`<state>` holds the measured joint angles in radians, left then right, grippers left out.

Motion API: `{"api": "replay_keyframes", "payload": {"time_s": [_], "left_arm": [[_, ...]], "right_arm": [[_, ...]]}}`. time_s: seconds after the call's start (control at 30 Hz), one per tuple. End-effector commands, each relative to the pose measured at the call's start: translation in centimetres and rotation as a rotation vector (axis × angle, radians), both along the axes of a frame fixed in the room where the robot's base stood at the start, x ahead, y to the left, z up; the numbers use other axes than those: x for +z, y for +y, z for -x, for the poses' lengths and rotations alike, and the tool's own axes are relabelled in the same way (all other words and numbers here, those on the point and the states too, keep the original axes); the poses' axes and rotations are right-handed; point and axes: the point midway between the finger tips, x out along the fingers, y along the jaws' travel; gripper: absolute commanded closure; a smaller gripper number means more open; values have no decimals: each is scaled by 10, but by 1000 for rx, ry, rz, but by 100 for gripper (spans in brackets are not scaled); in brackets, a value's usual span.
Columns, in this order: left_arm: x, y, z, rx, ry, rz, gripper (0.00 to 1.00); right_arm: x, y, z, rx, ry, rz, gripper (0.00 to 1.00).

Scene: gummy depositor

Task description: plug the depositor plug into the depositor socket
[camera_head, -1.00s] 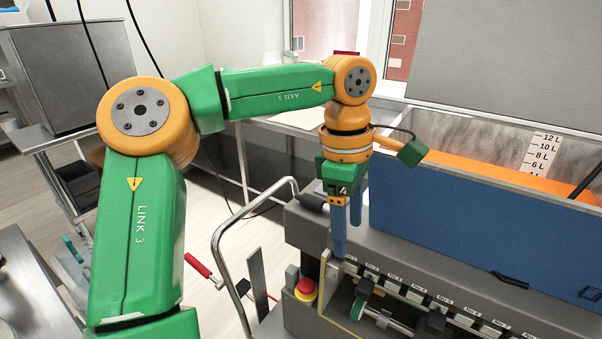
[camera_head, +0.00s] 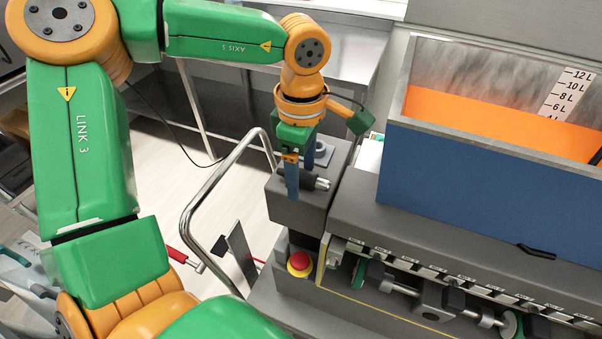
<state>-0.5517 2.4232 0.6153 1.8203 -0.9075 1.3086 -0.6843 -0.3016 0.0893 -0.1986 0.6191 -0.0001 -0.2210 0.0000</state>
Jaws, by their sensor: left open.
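My left gripper (camera_head: 292,182) has blue fingers pointing down over the grey end block (camera_head: 290,208) of the depositor. Its jaws are open. A dark cylinder with light metal ends, which looks like the depositor plug (camera_head: 318,182), lies on the block just right of the fingers. The fingers partly cover it, and I cannot tell whether they touch it. Behind it is a small grey square plate with a round dark part, possibly the depositor socket (camera_head: 321,153). The gripper hides part of that area. My right gripper is not in view.
A blue hopper (camera_head: 450,190) with orange contents stands to the right. A bent metal rail (camera_head: 205,190) rises left of the block. A red stop button (camera_head: 299,263) and a row of nozzles (camera_head: 440,275) are in front.

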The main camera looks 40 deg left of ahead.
Motion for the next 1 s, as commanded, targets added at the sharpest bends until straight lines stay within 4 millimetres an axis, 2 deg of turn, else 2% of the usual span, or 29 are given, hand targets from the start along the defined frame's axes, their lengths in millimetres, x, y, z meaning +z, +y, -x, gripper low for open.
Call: {"api": "replay_keyframes", "payload": {"time_s": [0.1, 0.13, 0.4, 0.67, 0.77, 0.87, 1.0], "left_arm": [[0, 0, 0, 0, -1, 1, 24], [0, 0, 0, 0, -1, 1, 29], [1, 0, 0, 0, -1, 1, 100], [1, 0, -1, 0, -1, 2, 100], [7, 0, -1, 1, -3, 1, 100], [23, 0, -2, 3, -7, 2, 100], [67, 0, -1, 2, -11, 2, 100]], "right_arm": [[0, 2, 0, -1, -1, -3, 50], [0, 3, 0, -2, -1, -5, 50], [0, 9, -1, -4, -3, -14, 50], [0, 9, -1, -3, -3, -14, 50], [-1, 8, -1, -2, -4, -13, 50], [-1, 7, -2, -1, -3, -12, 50], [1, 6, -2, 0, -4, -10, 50]]}}
